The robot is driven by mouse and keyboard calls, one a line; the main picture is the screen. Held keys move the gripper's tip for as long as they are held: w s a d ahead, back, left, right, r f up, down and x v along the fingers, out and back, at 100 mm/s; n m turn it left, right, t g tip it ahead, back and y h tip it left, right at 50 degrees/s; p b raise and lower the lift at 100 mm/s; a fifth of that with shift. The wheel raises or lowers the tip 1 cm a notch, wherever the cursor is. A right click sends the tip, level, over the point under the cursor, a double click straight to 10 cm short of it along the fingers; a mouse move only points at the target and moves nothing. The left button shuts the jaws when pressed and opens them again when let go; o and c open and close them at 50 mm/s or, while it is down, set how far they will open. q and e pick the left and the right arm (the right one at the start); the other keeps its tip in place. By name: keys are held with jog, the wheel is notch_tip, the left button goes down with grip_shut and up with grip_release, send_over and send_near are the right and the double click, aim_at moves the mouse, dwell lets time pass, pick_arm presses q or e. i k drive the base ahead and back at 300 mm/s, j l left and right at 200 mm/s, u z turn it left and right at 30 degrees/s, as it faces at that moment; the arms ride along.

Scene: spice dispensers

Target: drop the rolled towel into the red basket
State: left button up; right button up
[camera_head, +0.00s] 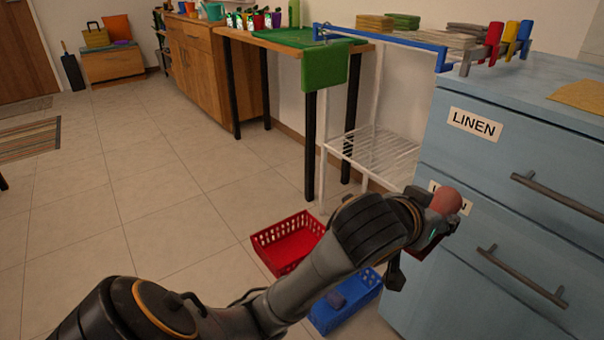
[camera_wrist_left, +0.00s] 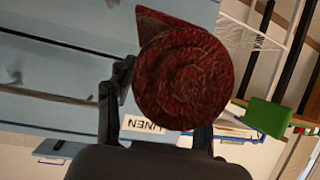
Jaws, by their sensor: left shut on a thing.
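My left gripper (camera_wrist_left: 160,125) is shut on a dark red rolled towel (camera_wrist_left: 183,78), whose spiral end fills the middle of the left wrist view. In the head view the towel's rounded end (camera_head: 447,201) shows at the gripper (camera_head: 424,228), in front of the blue drawer cabinet. The red basket (camera_head: 287,243) stands on the floor, left of the gripper and lower down. My left forearm hides part of the basket's right side. My right gripper is in neither view.
A blue basket (camera_head: 345,314) with a dark bluish item in it stands on the floor beside the red one. The blue cabinet (camera_head: 450,150) marked LINEN stands close on the right. A white wire rack (camera_head: 378,150) is behind.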

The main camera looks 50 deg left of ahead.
aim_at(289, 250)
jog(key=j+z, duration=0.15)
jog(key=j, duration=3)
jog(key=i, duration=0.05)
